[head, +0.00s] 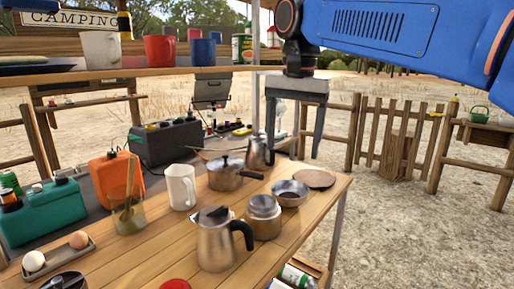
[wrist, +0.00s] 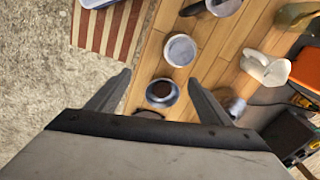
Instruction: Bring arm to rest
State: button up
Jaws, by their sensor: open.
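My gripper (head: 293,146) hangs from my blue arm above the far end of the wooden table, with both fingers pointing down. Its jaws are apart and nothing shows between them. In the wrist view, my gripper (wrist: 160,78) is also spread open, above a small metal bowl (wrist: 162,93) with a dark inside. The gripper looks clear of the things below it. The steel bowl (head: 290,191) and a round brown mat (head: 314,179) lie at the table's right end in the head view.
The table holds a coffee pot (head: 216,245), a jar (head: 263,218), a saucepan (head: 228,176), a white mug (head: 181,187) and a second pot (head: 258,152). A shelf (head: 200,70) with cups crosses above. Open gravel lies right, before a wooden fence (head: 400,140).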

jog(key=s+d+f+n+t, duration=0.1)
jog(key=s+d+f, duration=0.5)
jog(key=f, duration=0.4)
jog(key=s+d+f+n+t, duration=0.1)
jog(key=s+d+f+n, duration=0.1)
jog(key=s+d+f, duration=0.4)
jog(key=s+d+f+n+t, duration=0.1)
jog(key=s+d+f, duration=0.6)
jog(key=f, duration=0.7)
jog(key=shift+d+n+t, duration=0.4)
jog(key=shift+d+n, duration=0.1)
jog(key=shift+d, duration=0.3)
